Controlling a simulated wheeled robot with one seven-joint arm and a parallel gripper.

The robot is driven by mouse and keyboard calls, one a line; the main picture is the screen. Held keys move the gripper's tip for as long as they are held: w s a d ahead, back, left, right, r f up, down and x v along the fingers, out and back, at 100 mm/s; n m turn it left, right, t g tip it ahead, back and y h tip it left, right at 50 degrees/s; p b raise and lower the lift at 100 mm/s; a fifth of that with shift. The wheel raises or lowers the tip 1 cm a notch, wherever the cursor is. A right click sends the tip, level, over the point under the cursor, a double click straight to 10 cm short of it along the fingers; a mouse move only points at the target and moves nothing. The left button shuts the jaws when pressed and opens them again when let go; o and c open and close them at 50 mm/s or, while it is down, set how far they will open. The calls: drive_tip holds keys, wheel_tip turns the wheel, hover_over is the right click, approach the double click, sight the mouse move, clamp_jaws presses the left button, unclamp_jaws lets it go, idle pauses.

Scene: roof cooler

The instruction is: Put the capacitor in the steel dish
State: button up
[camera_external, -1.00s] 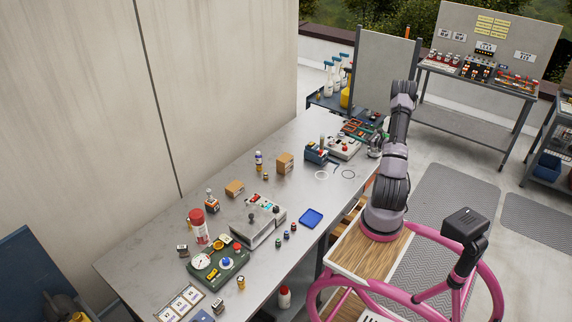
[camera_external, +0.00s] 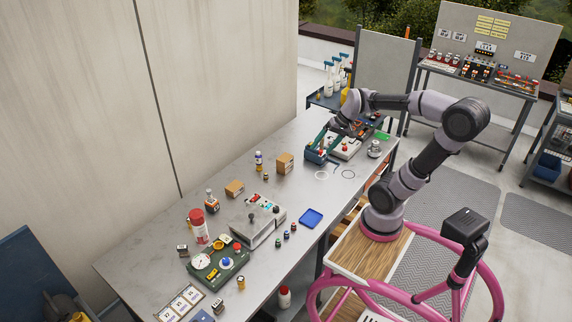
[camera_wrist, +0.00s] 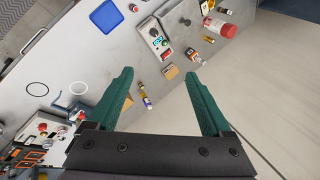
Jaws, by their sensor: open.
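A round metal dish (camera_external: 374,149), which looks like the steel dish, stands near the far right end of the bench. I cannot tell for certain which part is the capacitor. Small dark cylinders (camera_external: 286,235) stand by the blue tray, and a small one (camera_external: 265,177) stands near a blue-and-yellow bottle (camera_external: 258,161). My gripper (camera_external: 325,158) is open and empty above the bench by the blue device. In the wrist view its green fingers (camera_wrist: 158,74) are wide apart, with the bottle (camera_wrist: 146,101) and small cylinder (camera_wrist: 140,84) in view below between them.
Cardboard boxes (camera_external: 285,163), a grey switch box (camera_external: 258,222), a red-capped can (camera_external: 199,228) and a green gauge panel (camera_external: 218,262) stand along the bench. The blue tray (camera_external: 311,218) is near the front edge. A blue device (camera_external: 315,155) is close to my gripper.

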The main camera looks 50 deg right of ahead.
drive_tip(key=s+r+n, duration=0.1)
drive_tip(key=s+n+t+h, duration=0.1)
drive_tip(key=s+a+r+n+t, duration=0.1)
drive_tip(key=s, duration=0.1)
drive_tip(key=shift+r+n+h, duration=0.3)
drive_tip(key=shift+r, duration=0.05)
idle(1.0)
